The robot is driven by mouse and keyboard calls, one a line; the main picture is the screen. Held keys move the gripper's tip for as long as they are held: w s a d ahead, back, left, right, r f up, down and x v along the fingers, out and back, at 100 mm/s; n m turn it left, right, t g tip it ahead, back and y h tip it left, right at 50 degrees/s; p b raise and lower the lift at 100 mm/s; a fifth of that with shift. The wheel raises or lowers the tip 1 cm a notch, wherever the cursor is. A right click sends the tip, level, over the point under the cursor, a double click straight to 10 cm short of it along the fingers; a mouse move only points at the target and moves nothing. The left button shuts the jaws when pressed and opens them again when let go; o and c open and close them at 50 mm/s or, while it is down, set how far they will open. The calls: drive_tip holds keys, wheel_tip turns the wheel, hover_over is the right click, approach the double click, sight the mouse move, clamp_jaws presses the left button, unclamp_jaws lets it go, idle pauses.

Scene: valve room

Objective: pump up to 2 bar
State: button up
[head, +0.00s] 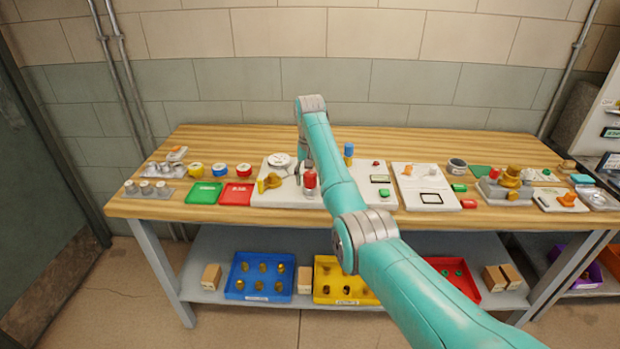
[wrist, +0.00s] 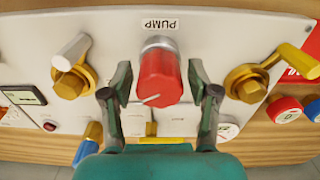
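The red pump knob (wrist: 158,78), with a white pointer line and a grey collar, stands on a white panel (wrist: 220,30) below an upside-down PUMP label (wrist: 160,25). My gripper (wrist: 160,85) is open, one finger on each side of the knob, with a visible gap on both sides. In the head view the red knob (head: 310,180) shows beside my gripper, whose fingers are mostly hidden behind my arm. A round white dial (head: 279,160) stands on the panel to the left; its reading is too small to tell. A small display (wrist: 22,95) is also unreadable.
Brass valves flank the knob in the wrist view: one with a grey handle (wrist: 70,82), one with a yellow handle (wrist: 247,84). A blue-handled part (head: 349,150) stands close right of my arm. Red (head: 236,194) and green mats lie left of the panel.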

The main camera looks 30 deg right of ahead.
sight(310, 173)
drive_tip(key=shift+r, duration=0.1)
wheel_tip(310, 173, up, 7)
drive_tip(key=shift+r, duration=0.15)
idle(0.6)
idle(0.4)
